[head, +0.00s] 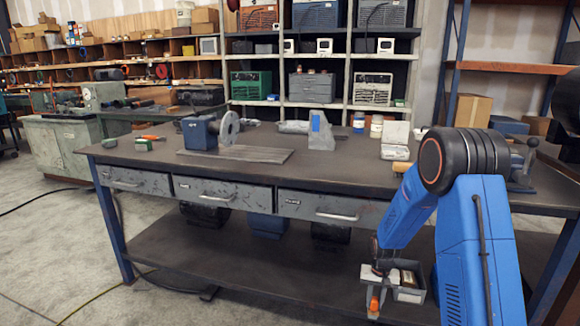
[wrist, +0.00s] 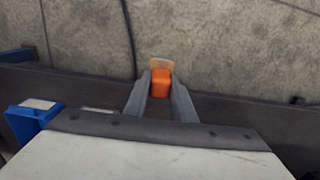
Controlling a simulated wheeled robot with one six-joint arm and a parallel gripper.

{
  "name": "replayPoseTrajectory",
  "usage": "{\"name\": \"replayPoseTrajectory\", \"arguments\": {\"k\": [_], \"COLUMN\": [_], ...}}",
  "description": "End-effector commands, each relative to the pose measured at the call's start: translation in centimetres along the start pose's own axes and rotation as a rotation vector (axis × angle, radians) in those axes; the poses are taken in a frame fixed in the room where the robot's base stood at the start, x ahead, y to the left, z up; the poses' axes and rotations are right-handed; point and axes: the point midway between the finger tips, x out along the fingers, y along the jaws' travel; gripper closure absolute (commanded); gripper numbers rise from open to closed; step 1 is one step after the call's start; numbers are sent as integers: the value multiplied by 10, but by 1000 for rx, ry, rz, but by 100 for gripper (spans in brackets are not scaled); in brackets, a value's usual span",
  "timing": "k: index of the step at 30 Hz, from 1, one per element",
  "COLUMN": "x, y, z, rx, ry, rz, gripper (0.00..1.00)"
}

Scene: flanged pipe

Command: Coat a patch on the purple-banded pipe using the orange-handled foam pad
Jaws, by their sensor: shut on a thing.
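My gripper (head: 375,290) is low in front of the bench, below the tabletop and near its lower shelf. It is shut on the orange-handled foam pad (head: 374,303). In the wrist view, the orange handle (wrist: 160,85) sits between the two grey fingers, with a tan pad edge just beyond it. The pad touches nothing else that I can see. I cannot make out a purple band on any pipe in either view. A grey cylinder (head: 293,127) lies at the back of the bench, too small to identify.
The bench (head: 330,173) carries a blue fixture with a grey disc (head: 229,128), a grey angled block (head: 320,135), jars (head: 376,127) and an open white case (head: 395,142). Its front middle is clear. Cables cross the floor.

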Motion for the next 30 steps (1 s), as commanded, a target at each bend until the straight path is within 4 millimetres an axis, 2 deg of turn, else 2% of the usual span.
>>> {"name": "replayPoseTrajectory", "arguments": {"k": [1,6,12,18,30], "x": [18,62,94,103,103], "y": [-4,-16,-24,-26,-26], "z": [0,-4,-8,-10,-9], "rx": [-37,-153,-239,-267,-267], "ry": [-5,-4,-2,1,0], "rz": [1,1,0,0,0], "gripper": [95,95,95,95,95]}}
